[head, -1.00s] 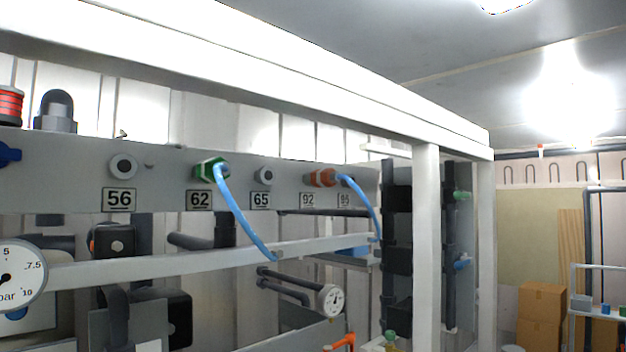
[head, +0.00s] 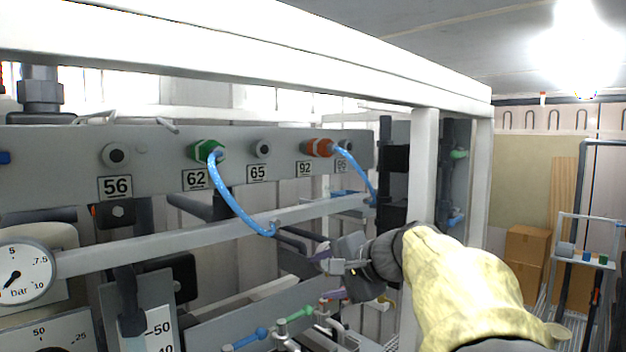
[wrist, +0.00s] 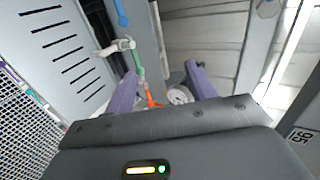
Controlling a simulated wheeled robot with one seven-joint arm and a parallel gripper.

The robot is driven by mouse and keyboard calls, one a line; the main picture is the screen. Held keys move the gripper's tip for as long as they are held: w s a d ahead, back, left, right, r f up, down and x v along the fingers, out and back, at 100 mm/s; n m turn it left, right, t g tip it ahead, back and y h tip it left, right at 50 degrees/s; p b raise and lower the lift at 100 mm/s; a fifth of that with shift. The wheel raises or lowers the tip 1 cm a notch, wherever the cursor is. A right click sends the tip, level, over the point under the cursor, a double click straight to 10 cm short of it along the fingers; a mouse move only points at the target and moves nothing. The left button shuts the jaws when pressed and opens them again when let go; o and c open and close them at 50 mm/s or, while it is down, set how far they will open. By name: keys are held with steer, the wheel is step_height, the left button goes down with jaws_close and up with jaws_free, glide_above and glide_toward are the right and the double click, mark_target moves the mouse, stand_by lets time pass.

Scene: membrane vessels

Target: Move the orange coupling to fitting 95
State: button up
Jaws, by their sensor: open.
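The orange coupling (head: 318,148) sits on the fitting above label 92 on the grey panel, with a blue hose (head: 361,178) leading from it down to the right. Fitting 95 (head: 346,146) is just right of it, partly behind the hose; its label (head: 341,166) is hard to read in the head view. The 95 label (wrist: 300,135) shows at the right edge of the wrist view. My gripper (head: 319,272) is below the panel, apart from the coupling. Its purple fingers are open and empty in the wrist view (wrist: 160,86). The coupling is not seen there.
A green coupling (head: 206,150) with a blue hose is at 62. Fittings 56 (head: 116,155) and 65 (head: 262,148) are bare. A grey rail (head: 160,245) crosses below the panel. A white post (head: 423,165) stands to the right. Valves with coloured handles (head: 300,314) lie below my gripper.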

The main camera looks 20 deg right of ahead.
steer(key=s+d+r+t+y+p, duration=0.1)
steer(key=d+r+t, duration=0.1)
steer(key=r, duration=0.6)
steer(key=s+d+r+t+p, duration=0.1)
steer(key=d+r+t, duration=0.1)
steer(key=r, duration=0.5)
steer(key=t+y, duration=0.1)
steer(key=t, duration=0.1)
glide_toward(335, 148)
steer(key=x, duration=0.3)
steer(key=shift+w+r+p, duration=0.1)
steer(key=shift+w+p, duration=0.25)
steer(key=shift+p+x, duration=0.85)
steer(key=shift+x, duration=3.7)
steer(key=shift+s+f+b, duration=0.1)
steer(key=shift+f+b, duration=0.15)
steer(key=shift+b, duration=0.2)
jaws_close()
